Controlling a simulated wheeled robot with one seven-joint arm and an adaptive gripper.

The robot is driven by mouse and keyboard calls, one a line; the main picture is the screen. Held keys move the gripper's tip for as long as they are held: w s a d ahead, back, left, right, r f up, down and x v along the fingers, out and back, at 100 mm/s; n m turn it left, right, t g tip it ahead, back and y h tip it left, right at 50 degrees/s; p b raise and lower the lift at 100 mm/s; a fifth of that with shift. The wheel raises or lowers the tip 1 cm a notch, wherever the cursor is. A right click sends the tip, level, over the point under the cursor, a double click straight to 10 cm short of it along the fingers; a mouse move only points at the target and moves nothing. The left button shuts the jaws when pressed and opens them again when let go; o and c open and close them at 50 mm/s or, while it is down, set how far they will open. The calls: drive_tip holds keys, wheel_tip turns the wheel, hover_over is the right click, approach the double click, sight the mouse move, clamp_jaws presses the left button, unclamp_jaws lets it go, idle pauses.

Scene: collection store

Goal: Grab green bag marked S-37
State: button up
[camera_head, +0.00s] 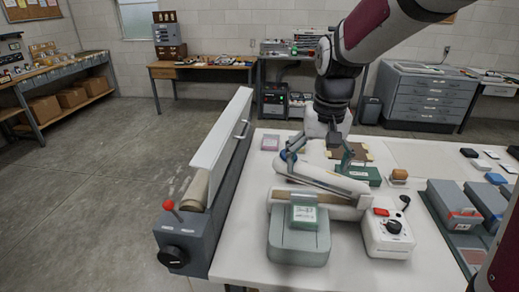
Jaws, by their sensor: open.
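My gripper (318,165) hangs over the white table, behind the packet and above the device's pale arm. Its fingers are spread apart and nothing shows between them. A darker green box (362,175) lies right of the gripper, partly behind a finger.
A white control box (386,236) with a red switch and dark knob stands right of the packet. A long grey machine with a raised white panel (222,135) runs along the table's left edge. Grey cases (457,204) stand at right. The table's front left is clear.

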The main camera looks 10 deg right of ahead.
drive_tip(key=w+d+f+g, duration=0.1)
drive_tip(key=w+f, duration=0.3)
drive_tip(key=p, duration=0.2)
hover_over(305, 210)
drive_tip(key=shift+m, duration=0.4)
drive_tip(key=f, duration=0.9)
drive_tip(key=shift+s+f, duration=0.3)
drive_tip(key=shift+s, duration=0.05)
drive_tip(key=shift+w+f+p, duration=0.15)
drive_tip(key=shift+f+p, duration=0.2)
drive_tip(key=shift+f, duration=1)
drive_tip(key=shift+w+f+p, duration=0.15)
drive_tip(key=shift+f+p, duration=0.15)
drive_tip(key=shift+f, duration=1)
drive_tip(key=shift+c, duration=0.6)
drive_tip(key=c, duration=1.2)
drive_tip(key=shift+r, duration=0.1)
drive_tip(key=shift+c, duration=0.2)
